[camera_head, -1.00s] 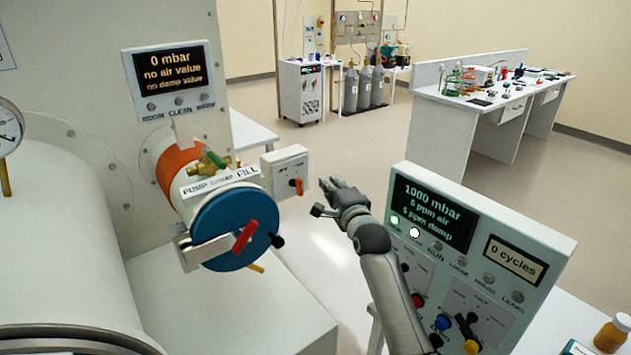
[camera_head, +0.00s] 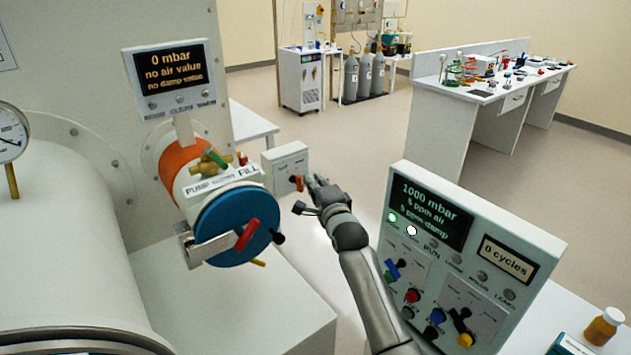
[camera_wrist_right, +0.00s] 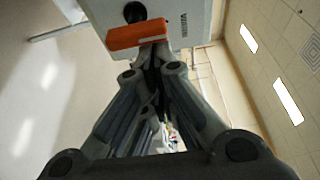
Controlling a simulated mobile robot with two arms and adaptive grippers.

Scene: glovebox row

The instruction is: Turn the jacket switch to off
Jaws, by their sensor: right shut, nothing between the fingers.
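A small pale switch box (camera_head: 285,160) with an orange lever (camera_head: 297,181) stands right of the blue round door (camera_head: 232,228). Its lettering is too small to read, so I cannot tell from it whether this is the jacket switch. My right gripper (camera_head: 311,184) is shut and empty, its fingertips right beside the lever. In the right wrist view the orange lever (camera_wrist_right: 137,35) lies across the picture just ahead of the closed fingertips (camera_wrist_right: 152,62), with a black round knob above it. I cannot tell whether they touch. My left gripper is not in view.
A control panel (camera_head: 535,243) with blue and yellow switches stands right of my right arm. An amber bottle (camera_head: 604,328) stands at the lower right. Open floor lies behind.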

